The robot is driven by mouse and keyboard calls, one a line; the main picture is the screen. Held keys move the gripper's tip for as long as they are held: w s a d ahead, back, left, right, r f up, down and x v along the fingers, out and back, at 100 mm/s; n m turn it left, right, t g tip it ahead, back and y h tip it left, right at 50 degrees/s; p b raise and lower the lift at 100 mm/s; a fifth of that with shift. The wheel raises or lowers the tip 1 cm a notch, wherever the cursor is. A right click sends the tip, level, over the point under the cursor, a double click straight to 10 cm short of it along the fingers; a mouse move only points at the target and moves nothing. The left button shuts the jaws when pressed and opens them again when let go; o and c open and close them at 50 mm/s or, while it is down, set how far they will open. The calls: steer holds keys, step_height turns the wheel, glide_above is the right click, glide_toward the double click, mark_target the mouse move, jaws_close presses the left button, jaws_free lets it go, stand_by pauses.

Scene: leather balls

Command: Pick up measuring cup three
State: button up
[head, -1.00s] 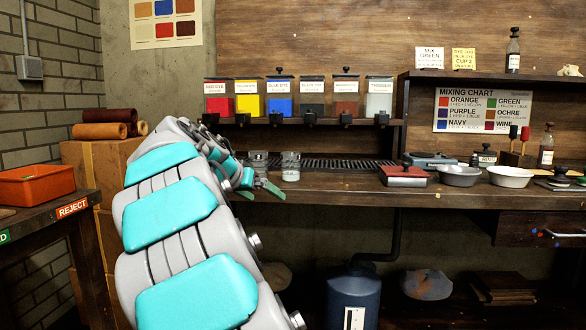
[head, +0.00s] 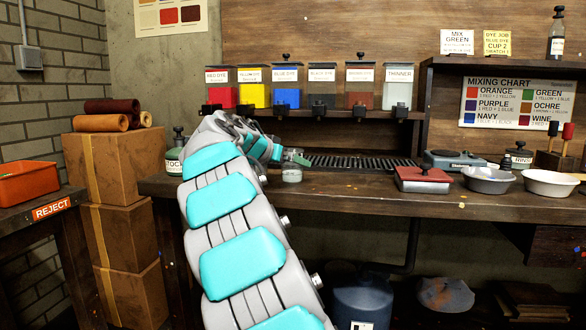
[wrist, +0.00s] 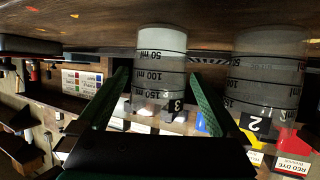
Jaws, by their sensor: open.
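Measuring cup three (wrist: 160,66) is a clear cup with black millilitre marks and a black "3" tag; the wrist view shows it upside down. My gripper (wrist: 160,88) is open, with one green finger on each side of this cup. I cannot tell whether either finger touches it. Measuring cup two (wrist: 264,68), with a "2" tag, stands just right of it in the wrist view, outside the fingers. In the head view my gripper (head: 290,158) is at the workbench, and one clear cup (head: 292,175) shows just below it. The other cup is hidden by my arm.
Dye dispensers (head: 287,88) line the shelf behind the workbench (head: 340,190). A stock bottle (head: 175,155) is left of my arm. Stacked boxes (head: 128,180) stand left.

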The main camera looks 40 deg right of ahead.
steer(key=x, duration=0.4)
steer(key=shift+s+d+f+p, duration=0.1)
steer(key=shift+d+f+p, duration=0.05)
steer(key=shift+f+p, duration=0.15)
steer(key=c, duration=1.3)
steer(key=shift+r, duration=0.25)
steer(key=shift+c, duration=0.3)
